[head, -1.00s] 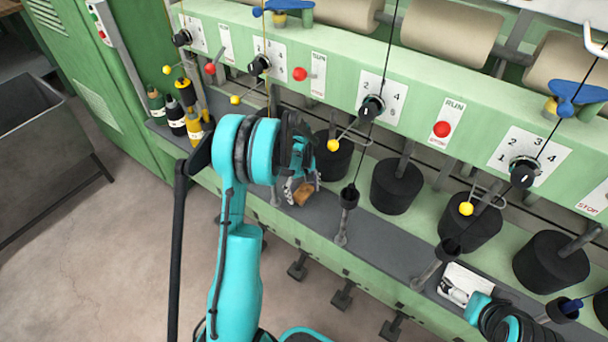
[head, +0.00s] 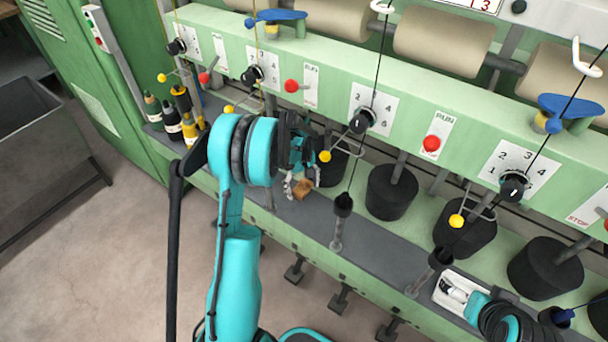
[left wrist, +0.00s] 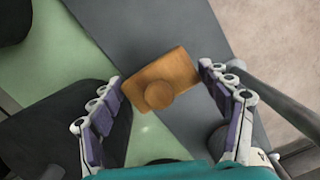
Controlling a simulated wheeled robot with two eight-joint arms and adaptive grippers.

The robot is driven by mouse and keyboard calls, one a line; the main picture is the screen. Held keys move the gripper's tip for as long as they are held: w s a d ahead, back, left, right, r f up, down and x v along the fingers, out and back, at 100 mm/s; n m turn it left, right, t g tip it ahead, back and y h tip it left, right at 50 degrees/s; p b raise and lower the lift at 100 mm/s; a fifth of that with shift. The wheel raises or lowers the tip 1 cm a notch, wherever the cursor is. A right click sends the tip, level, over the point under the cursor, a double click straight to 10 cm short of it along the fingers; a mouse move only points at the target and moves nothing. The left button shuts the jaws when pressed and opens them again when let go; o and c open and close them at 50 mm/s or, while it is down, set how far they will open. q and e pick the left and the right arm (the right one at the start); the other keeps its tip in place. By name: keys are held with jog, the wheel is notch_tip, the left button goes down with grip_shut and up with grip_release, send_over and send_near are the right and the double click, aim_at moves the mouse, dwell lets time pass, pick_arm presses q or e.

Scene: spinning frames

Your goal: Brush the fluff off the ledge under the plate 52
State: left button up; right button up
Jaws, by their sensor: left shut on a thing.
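My left gripper (head: 302,182) is shut on a small wooden block with a round knob, the brush (head: 302,188). It holds the brush over the grey ledge (head: 375,240) along the machine's front. In the left wrist view the brush (left wrist: 160,82) lies between the two fingers, knob towards the camera. I cannot tell whether its underside touches the ledge. I cannot make out any fluff or a plate reading 52.
Black cylinders (head: 392,191) hang behind the ledge, and dark-topped posts (head: 338,222) stand along it. Yellow-tipped levers (head: 324,156) jut out above. Bottles (head: 172,122) stand at the ledge's left end. A grey bin (head: 45,130) stands at far left.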

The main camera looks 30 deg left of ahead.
aim_at(303, 181)
pick_arm(q)
jog(key=shift+w+r+p, duration=0.15)
jog(key=shift+r+p, duration=0.3)
jog(key=shift+r, duration=0.35)
jog(key=shift+r+p, duration=0.95)
jog(key=shift+r, duration=0.6)
